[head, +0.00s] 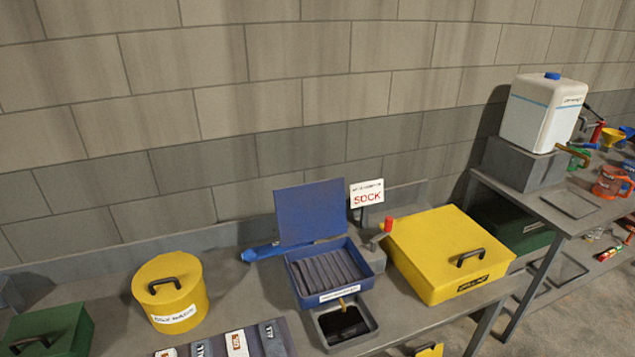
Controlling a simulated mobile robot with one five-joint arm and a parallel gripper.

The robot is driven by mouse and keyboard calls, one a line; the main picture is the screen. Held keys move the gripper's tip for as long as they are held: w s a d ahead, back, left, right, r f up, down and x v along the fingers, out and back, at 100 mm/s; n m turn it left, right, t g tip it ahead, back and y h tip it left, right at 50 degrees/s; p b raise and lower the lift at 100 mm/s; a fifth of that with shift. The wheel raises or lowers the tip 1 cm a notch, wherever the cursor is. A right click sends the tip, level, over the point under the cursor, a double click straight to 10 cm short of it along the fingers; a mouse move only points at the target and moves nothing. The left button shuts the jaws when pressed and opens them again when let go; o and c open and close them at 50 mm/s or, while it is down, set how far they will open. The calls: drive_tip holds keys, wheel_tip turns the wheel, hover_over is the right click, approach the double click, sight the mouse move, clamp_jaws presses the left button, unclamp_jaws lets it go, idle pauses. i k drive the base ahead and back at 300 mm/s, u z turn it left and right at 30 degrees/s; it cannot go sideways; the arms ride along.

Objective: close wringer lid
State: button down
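A blue box (330,277) stands on the grey bench in the middle of the head view. It appears to be the wringer, with a red-knobbed crank (388,225) at its right side. Its blue lid (311,211) stands open, upright at the back edge. Grey ribbed pieces (327,272) lie inside the box. The white label on its front is too small to read. My gripper is not in view.
A yellow box (440,247) with a black handle stands close to the right. A grey tray (370,332) holding something black sits in front. A yellow round canister (190,300) stands to the left. A SOCK sign (367,193) rises behind.

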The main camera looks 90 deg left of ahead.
sight(308, 212)
drive_tip(key=u, duration=0.5)
drive_tip(key=k, duration=0.15)
drive_tip(key=u, duration=3.1)
drive_tip(key=i, duration=1)
drive_tip(key=u, duration=0.2)
